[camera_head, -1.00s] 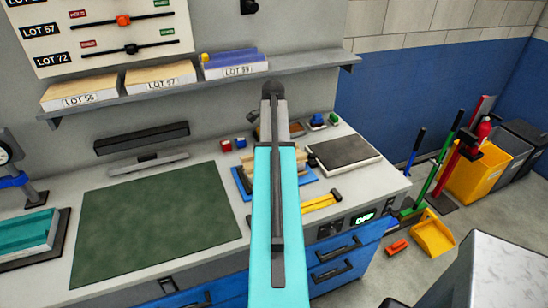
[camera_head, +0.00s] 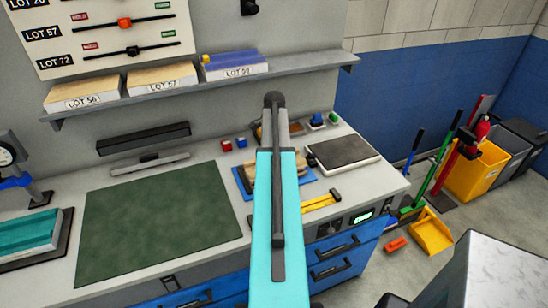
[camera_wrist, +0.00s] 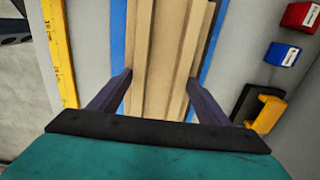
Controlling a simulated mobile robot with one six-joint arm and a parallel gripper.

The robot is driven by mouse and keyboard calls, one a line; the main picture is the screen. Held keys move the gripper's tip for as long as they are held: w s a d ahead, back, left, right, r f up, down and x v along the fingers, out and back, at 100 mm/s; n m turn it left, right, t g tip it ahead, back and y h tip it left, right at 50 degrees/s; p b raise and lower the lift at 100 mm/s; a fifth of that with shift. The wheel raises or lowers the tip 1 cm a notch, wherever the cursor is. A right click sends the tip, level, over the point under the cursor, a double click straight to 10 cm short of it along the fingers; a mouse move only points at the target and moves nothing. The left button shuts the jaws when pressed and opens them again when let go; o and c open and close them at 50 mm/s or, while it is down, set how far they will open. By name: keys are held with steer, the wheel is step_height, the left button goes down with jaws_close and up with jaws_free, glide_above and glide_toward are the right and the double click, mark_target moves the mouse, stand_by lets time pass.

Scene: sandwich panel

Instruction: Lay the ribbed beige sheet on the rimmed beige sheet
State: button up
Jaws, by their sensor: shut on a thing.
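In the wrist view, a beige sheet with lengthwise ribs (camera_wrist: 160,60) runs up the picture between the two dark fingers of my gripper (camera_wrist: 160,85). The fingers are shut on its two long sides. A blue mat (camera_wrist: 117,40) shows beneath, along both sides. I cannot pick out the rimmed beige sheet separately; it may be under the held sheet. In the head view, my arm hides the gripper and most of the beige stack. A bit of beige (camera_head: 249,171) shows left of the arm, above the blue mat (camera_head: 307,177).
A yellow tool (camera_head: 320,202) lies in front of the mat. A grey-topped dark plate (camera_head: 343,153) lies to its right. Red and blue small blocks (camera_head: 227,145) stand behind. A large green mat (camera_head: 160,220) lies clear at left. A shelf (camera_head: 200,85) runs above the bench.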

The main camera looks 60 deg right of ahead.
steer(key=o, duration=1.1)
steer(key=shift+r+b, duration=1.65)
steer(key=shift+r, duration=4.4)
steer(key=shift+s+f, duration=0.1)
